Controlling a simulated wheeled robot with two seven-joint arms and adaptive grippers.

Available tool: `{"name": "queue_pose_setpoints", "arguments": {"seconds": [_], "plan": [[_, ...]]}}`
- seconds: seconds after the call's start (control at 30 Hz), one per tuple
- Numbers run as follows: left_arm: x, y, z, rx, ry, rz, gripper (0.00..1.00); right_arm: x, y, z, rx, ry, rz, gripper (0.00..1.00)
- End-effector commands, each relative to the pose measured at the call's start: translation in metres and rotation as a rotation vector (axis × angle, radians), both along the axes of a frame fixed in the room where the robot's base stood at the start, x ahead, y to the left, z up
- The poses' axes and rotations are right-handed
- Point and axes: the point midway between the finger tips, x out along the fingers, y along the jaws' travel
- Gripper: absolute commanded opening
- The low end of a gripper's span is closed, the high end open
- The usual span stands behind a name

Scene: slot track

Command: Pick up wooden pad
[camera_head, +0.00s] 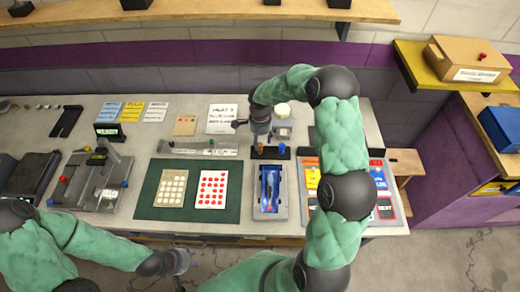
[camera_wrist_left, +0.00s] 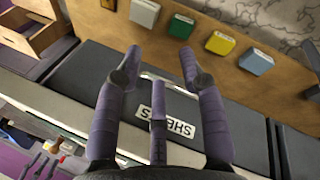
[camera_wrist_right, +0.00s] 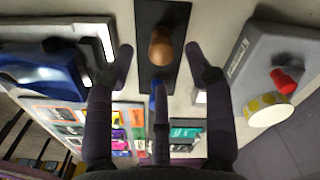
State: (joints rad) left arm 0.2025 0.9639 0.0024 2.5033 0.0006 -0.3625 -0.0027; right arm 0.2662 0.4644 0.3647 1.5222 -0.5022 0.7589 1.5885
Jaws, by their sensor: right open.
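The wooden pad appears to be the brown rounded wooden piece (camera_wrist_right: 160,45) in the right wrist view. It stands on a dark strip (camera_wrist_right: 148,17), with a blue piece (camera_wrist_right: 153,97) beside it. In the head view the wooden piece (camera_head: 259,147) shows just below my right gripper (camera_head: 261,138). My right gripper (camera_wrist_right: 159,55) is open, its fingers on either side of the piece with gaps; I cannot tell its height above it. My left gripper (camera_head: 184,262) is low at the table's front. In its wrist view the left gripper (camera_wrist_left: 159,55) is open and empty, over a dark box labelled SHEETS (camera_wrist_left: 100,85).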

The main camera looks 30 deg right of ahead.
Motion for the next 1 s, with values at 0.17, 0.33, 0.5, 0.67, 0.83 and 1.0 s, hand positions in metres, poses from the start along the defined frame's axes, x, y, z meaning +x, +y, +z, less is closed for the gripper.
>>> {"name": "queue_pose_setpoints", "arguments": {"seconds": [0.17,0.33,0.5,0.67,0.83,1.0], "plan": [[0.0,0.0,-0.002,0.0,0.0,0.0,0.4,0.001,0.001,-0.028,0.002,0.003,-0.001,0.54],[0.0,0.0,-0.002,0.0,0.0,0.0,0.4,0.001,0.0,-0.038,0.0,0.001,-0.001,0.54],[0.0,0.0,-0.002,0.0,0.0,0.0,0.4,0.001,0.0,-0.038,0.0,0.001,-0.001,0.51],[0.0,0.0,-0.002,0.0,0.0,0.0,0.4,0.001,0.0,-0.037,0.001,0.001,-0.001,0.06],[0.0,0.0,-0.002,0.0,0.0,0.0,0.4,0.001,0.0,-0.037,0.001,0.001,-0.001,0.0],[0.0,0.0,-0.002,0.0,0.0,0.0,0.4,0.001,0.0,-0.037,0.001,0.001,-0.001,0.0]]}}
